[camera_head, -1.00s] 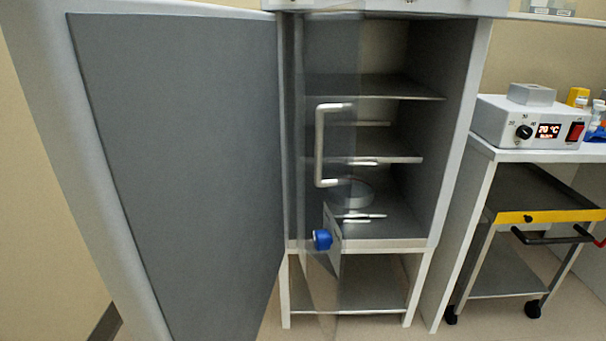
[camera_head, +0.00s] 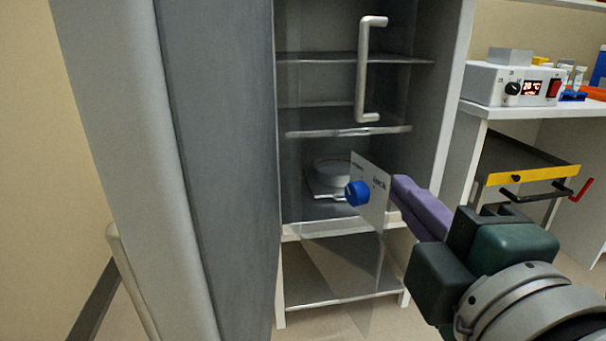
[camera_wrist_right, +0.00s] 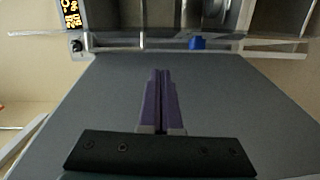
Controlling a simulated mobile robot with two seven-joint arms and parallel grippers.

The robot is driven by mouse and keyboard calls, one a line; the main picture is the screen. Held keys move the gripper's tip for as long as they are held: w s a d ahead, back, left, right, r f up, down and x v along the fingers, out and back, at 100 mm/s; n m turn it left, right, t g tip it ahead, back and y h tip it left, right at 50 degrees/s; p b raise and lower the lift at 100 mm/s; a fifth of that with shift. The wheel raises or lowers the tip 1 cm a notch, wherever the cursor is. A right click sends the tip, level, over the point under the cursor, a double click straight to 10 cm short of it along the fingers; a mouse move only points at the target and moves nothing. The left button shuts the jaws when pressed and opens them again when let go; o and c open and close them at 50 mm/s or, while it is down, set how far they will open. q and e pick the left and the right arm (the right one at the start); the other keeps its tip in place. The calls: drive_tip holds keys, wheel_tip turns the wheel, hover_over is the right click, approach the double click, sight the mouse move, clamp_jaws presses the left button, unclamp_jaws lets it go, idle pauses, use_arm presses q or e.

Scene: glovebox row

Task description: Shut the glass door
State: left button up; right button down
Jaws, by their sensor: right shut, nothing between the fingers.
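The glass door (camera_head: 325,255) is a clear pane standing ajar, swung out from the left side of the cabinet (camera_head: 456,70). It carries a grey bar handle (camera_head: 364,70) and a pale lock plate (camera_head: 375,207) with a blue knob (camera_head: 357,193). My right gripper (camera_head: 396,190) has purple fingers, shut and empty, with the tips at the right edge of the lock plate. I cannot tell whether they touch it. In the right wrist view the shut fingers (camera_wrist_right: 160,72) show before a grey surface, with a blue part (camera_wrist_right: 197,42) beyond. My left gripper is not in view.
A large grey outer door (camera_head: 225,160) stands open on the left. Inside the cabinet are shelves (camera_head: 350,131) and a white round dish (camera_head: 333,172). On the right, a bench (camera_head: 540,111) holds a heater box (camera_head: 512,84), with a cart (camera_head: 530,178) below.

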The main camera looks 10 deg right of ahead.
sight(387, 149)
drive_tip(key=shift+n+y, duration=0.4)
drive_tip(key=shift+n, duration=0.4)
drive_tip(key=w, duration=0.3)
drive_tip(key=w+d, duration=0.1)
drive_tip(key=w, duration=0.7)
drive_tip(key=shift+d+r+p, duration=0.15)
drive_tip(key=shift+d+p, duration=0.15)
drive_tip(key=shift+d, duration=0.05)
drive_tip(key=shift+w+d, duration=0.15)
drive_tip(key=shift+d, duration=0.2)
drive_tip(key=shift+d, duration=0.1)
